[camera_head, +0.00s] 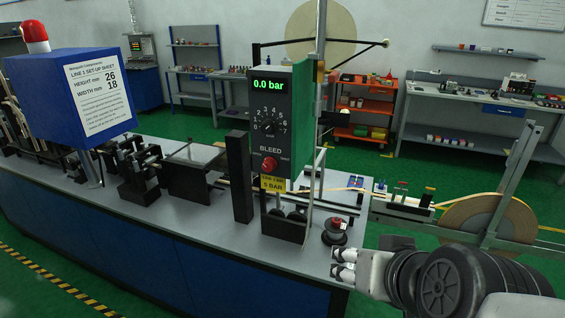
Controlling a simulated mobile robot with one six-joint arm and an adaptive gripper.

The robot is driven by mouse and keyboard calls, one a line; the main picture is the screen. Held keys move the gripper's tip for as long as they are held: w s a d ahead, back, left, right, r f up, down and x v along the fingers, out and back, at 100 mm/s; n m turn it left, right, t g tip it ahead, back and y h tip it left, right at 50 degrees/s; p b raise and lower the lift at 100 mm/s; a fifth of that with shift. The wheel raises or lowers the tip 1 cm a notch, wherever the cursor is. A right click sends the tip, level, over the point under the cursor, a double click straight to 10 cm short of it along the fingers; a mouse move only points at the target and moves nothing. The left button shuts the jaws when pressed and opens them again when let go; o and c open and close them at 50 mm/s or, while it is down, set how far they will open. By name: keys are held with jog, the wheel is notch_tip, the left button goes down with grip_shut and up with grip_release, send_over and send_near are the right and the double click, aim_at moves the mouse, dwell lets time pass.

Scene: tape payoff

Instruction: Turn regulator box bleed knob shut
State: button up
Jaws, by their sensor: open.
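The regulator box (278,125) is a green-sided box with a dark front, mounted upright above the bench. Its display reads 0.0 bar. Below that is a numbered dial (268,127). The red bleed knob (270,163) sits under the word BLEED, with small labels on either side too small to read. A yellow label (273,184) below mentions 0 BAR. My gripper (343,264) is at the lower right, open and empty, pointing left. It is below and to the right of the box, well apart from the knob.
The grey-topped bench (215,227) carries line machinery and a dark post (238,177) left of the box. A small dark item with a red top (336,228) stands near my gripper. A tape reel (487,220) is at right. A blue box with a set-up sheet (70,95) is at left.

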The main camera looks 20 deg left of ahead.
jog(key=w+a+r+t+y+p, duration=0.1)
jog(key=w+a+r+t, duration=0.1)
jog(key=w+a, duration=0.4)
jog(key=w+a+r+t+y, duration=0.1)
jog(key=w+a+r, duration=0.25)
jog(key=a, duration=0.45)
jog(key=m+t+h+p, duration=0.2)
jog(key=m+t+h, duration=0.1)
jog(key=t+h, duration=0.45)
send_near(267, 166)
jog(key=shift+g, duration=0.45)
jog(key=w, duration=0.3)
jog(key=w+b, duration=0.1)
jog(key=w, duration=0.2)
jog(key=w+b, duration=0.1)
jog(key=w, duration=0.2)
jog(key=shift+w+d+r, duration=0.1)
jog(key=shift+d+r, duration=0.2)
jog(key=shift+c, duration=0.2)
jog(key=c, duration=1)
